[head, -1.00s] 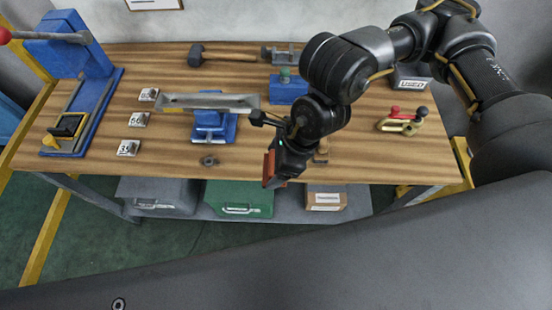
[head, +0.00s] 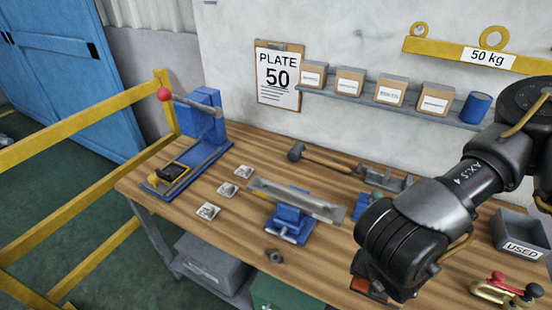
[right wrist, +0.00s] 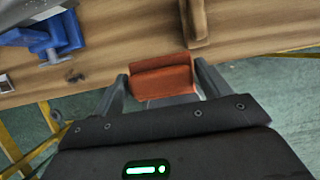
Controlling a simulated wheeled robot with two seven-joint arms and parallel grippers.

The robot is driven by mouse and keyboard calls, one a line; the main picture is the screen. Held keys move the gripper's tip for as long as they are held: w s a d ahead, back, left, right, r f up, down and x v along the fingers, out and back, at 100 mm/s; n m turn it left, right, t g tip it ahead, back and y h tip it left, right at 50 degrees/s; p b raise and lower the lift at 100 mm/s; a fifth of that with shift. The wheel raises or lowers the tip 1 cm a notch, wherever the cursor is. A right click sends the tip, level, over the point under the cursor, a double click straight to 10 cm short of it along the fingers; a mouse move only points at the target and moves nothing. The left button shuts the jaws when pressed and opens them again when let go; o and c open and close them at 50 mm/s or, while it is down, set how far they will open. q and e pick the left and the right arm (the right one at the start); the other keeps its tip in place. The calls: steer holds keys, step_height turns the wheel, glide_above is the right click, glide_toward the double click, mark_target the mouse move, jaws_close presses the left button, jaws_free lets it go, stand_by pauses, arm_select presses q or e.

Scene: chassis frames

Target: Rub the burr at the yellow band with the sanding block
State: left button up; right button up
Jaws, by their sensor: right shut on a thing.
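The orange-red sanding block (right wrist: 162,78) is gripped between the two fingers of my right gripper (right wrist: 163,86) in the right wrist view. In the head view only part of the block (head: 374,289) shows below my right arm. A grey metal bar (head: 285,196) lies across a blue vise (head: 290,222) on the bench, left of my right gripper. The vise also shows at the upper left of the right wrist view (right wrist: 45,36). The block is apart from the bar. I cannot clearly make out the yellow band or the burr. My left gripper is out of view.
The wooden bench (head: 240,230) holds several small number plates (head: 227,189), a blue press (head: 200,125), a hammer (head: 320,158), a toggle clamp (head: 505,290) and a USED bin (head: 522,235). A sign reading PLATE 50 (head: 278,75) hangs on the wall.

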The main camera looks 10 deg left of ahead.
steer(key=w+d+r+m+g+b, duration=0.1)
steer(key=w+d+r+m+g, duration=0.1)
steer(key=m, duration=1.4)
steer(key=w+d+r+m+g+y+b, duration=0.1)
steer(key=d+r+m+g, duration=0.4)
steer(key=m, duration=1.2)
steer(key=shift+w+d+g, duration=0.45)
steer(key=shift+d+g, duration=0.45)
steer(key=shift+g, duration=0.1)
